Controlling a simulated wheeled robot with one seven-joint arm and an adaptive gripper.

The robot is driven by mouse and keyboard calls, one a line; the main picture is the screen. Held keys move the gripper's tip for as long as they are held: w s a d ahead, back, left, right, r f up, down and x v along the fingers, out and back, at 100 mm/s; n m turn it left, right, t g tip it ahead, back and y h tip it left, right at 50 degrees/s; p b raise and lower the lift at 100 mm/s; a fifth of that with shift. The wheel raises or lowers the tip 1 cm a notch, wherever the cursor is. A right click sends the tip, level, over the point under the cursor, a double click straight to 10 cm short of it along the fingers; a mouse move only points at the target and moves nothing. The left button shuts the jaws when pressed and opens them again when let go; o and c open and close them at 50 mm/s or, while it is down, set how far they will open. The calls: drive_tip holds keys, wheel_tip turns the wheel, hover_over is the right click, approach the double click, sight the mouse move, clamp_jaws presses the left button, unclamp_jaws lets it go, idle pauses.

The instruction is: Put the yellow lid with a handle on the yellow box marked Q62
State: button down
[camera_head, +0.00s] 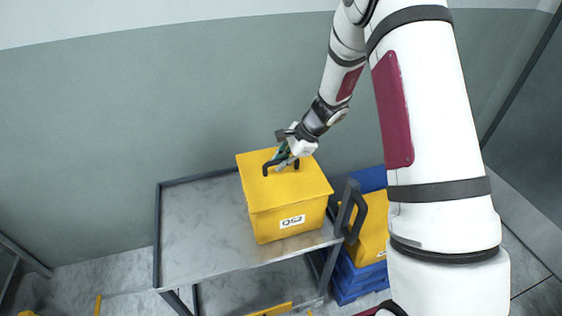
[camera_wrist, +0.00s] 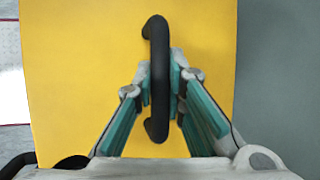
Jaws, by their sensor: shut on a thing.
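The yellow lid (camera_head: 306,182) with a black handle (camera_head: 268,165) lies over the top of a yellow box (camera_head: 268,226) on the cart. The lid looks level and lined up with the box; I cannot tell whether a thin gap is left between them. The box's front label is small and looks like Q52 or Q62. My gripper (camera_head: 284,158) is above the lid, its fingers shut on the handle. In the wrist view, my gripper (camera_wrist: 160,88) has its teal pads on both sides of the black handle (camera_wrist: 156,50), with the yellow lid (camera_wrist: 75,70) filling the view behind.
The grey metal cart (camera_head: 196,232) has bare top to the left of the box and a black push handle (camera_head: 352,212) at its right. Right of it, another yellow box (camera_head: 372,232) sits among stacked blue crates (camera_head: 356,282). A wall stands close behind the cart.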

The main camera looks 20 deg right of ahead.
drive_tip(key=shift+f, duration=0.35)
drive_tip(key=c, duration=1.6)
unclamp_jaws()
drive_tip(key=shift+o, duration=0.2)
drive_tip(key=v, duration=1.2)
drive_tip(key=s+a+r+n, duration=0.4)
drive_tip(key=s+r+n, duration=0.15)
drive_tip(key=r, duration=0.35)
drive_tip(key=s+r+n+h, duration=0.1)
drive_tip(key=s+r+n, duration=0.2)
drive_tip(key=s, duration=0.4)
drive_tip(key=s+r+n+t+h, duration=0.1)
drive_tip(key=s+r+n, duration=0.3)
drive_tip(key=s, duration=0.4)
drive_tip(key=s+r+n+t+h, duration=0.1)
drive_tip(key=s+r+n+h, duration=0.2)
drive_tip(key=s, duration=0.5)
drive_tip(key=shift+a+r+n, duration=0.45)
drive_tip(key=shift+n, duration=0.5)
